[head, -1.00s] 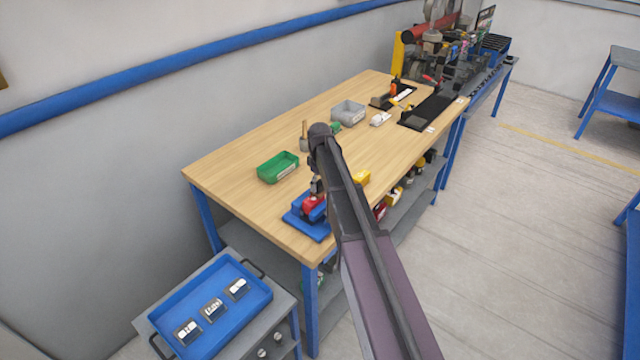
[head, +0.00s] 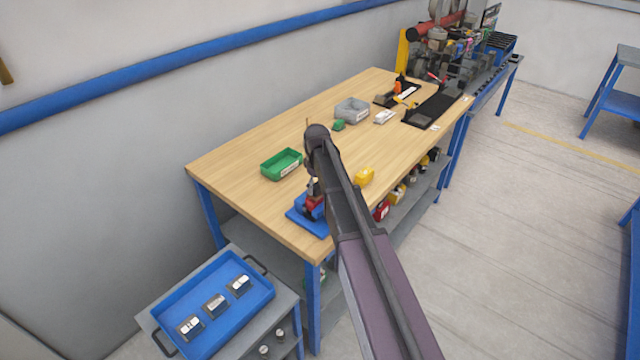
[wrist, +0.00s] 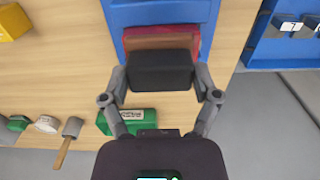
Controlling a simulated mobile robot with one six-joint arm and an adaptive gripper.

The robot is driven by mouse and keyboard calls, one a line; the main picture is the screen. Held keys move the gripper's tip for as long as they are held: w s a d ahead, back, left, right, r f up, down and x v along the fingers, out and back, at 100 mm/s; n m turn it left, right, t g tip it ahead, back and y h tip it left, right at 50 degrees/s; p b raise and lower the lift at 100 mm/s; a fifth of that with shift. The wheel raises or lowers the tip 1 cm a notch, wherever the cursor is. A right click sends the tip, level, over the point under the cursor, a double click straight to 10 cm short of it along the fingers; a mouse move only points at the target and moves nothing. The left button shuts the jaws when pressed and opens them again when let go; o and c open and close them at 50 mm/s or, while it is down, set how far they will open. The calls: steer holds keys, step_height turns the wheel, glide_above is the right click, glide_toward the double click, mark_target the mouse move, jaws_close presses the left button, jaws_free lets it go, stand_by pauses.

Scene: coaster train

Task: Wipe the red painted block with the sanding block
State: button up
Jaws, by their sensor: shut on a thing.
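My gripper (wrist: 161,80) is shut on a dark block with a brownish face, the sanding block (wrist: 160,72). The red painted block (wrist: 193,36) shows just past and around the sanding block in the wrist view, partly hidden by it. It sits on a blue base (wrist: 160,12). In the head view the red block (head: 313,203) and the blue base (head: 303,222) are at the near end of the workbench, with my gripper over them and my arm hiding part. The sanding block is over or against the red block; I cannot tell whether they touch.
A green bin (head: 281,164), a grey bin (head: 351,110) and a yellow block (head: 364,177) stand on the wooden bench (head: 245,160). A mallet (wrist: 68,140) lies beside the green bin. A blue tray (head: 255,271) with labelled blocks is on a lower cart.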

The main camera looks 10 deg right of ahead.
mark_target(310, 201)
steer(key=shift+s+a, duration=0.15)
steer(key=shift+a, duration=0.05)
stand_by(0.3)
steer(key=shift+s+a+f, duration=0.15)
steer(key=shift+s+a, duration=0.9)
steer(key=shift+a, duration=0.2)
steer(key=shift+w+d, duration=0.1)
steer(key=shift+w, duration=0.05)
steer(key=shift+w+d, duration=0.45)
steer(key=shift+d, duration=0.2)
steer(key=shift+w+d, duration=0.45)
steer(key=shift+d, duration=0.2)
steer(key=shift+w+d, duration=1.15)
steer(key=shift+d, duration=0.2)
